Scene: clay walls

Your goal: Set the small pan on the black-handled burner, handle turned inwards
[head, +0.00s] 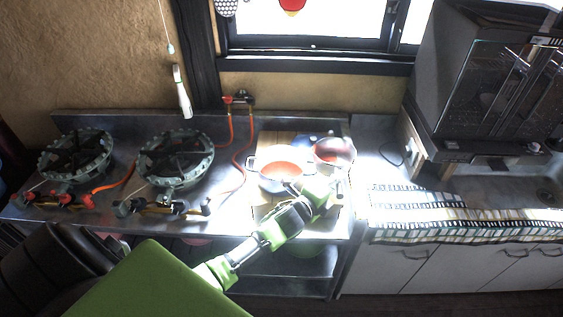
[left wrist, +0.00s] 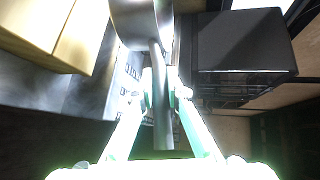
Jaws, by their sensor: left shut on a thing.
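The small pan (head: 334,152), metal with a reddish inside in the head view, is at the right end of the steel counter. My left gripper (head: 322,188) is shut on its handle. In the left wrist view the handle (left wrist: 162,110) runs between the fingers (left wrist: 160,88), with the pan's body (left wrist: 138,22) beyond them. I cannot tell whether the pan is clear of the surface. The black-handled burner (head: 175,158) is the right one of two, with dark knobs in front and nothing on it. My right gripper is not in view.
A larger pot (head: 281,167) with an orange inside stands left of the pan, by a wooden board (head: 272,139). The red-handled burner (head: 76,157) is at far left, empty. Orange hoses (head: 238,160) run behind. A dark cabinet (head: 490,75) stands at right.

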